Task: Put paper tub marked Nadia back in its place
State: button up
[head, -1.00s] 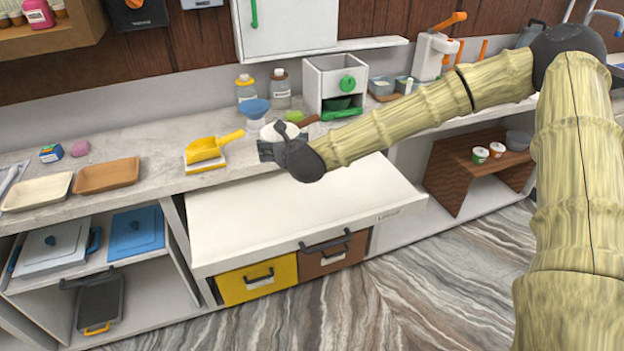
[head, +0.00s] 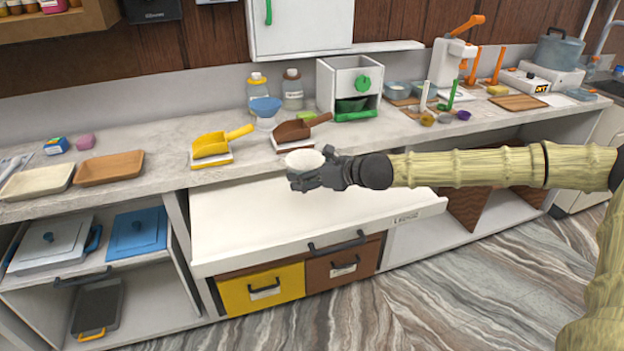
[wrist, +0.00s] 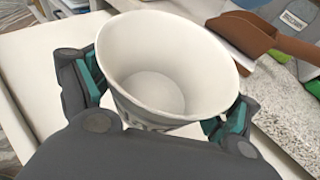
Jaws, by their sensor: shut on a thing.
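A white paper tub (wrist: 165,70) is between the fingers of my gripper (wrist: 160,95) in the wrist view. It is open at the top and empty inside. Dark marking shows on its near side, but I cannot read it. In the head view the tub (head: 304,158) shows as a white round top in my gripper (head: 308,175). My gripper is shut on it and holds it above the white pull-out board (head: 260,215), near the counter's front edge.
A yellow scoop (head: 215,143) and a brown scoop (head: 297,130) sit on the counter behind. Trays (head: 108,168) lie at left. A yellow drawer (head: 262,288) and a brown drawer (head: 344,266) are below.

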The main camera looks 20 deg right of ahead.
aim_at(313, 205)
jog(key=shift+s+d+n+g+y+b, duration=0.5)
jog(key=shift+n+g+y+b, duration=0.3)
jog(key=shift+b, duration=0.3)
jog(key=shift+d, duration=0.15)
jog(key=shift+f+b, duration=3.1)
jog(key=shift+f, duration=0.2)
jog(key=shift+f+b, duration=0.55)
jog(key=shift+f, duration=0.1)
jog(key=o, duration=0.9)
jog(key=shift+s+d+r, duration=0.1)
jog(key=shift+d, duration=0.05)
jog(key=shift+v, duration=5.8)
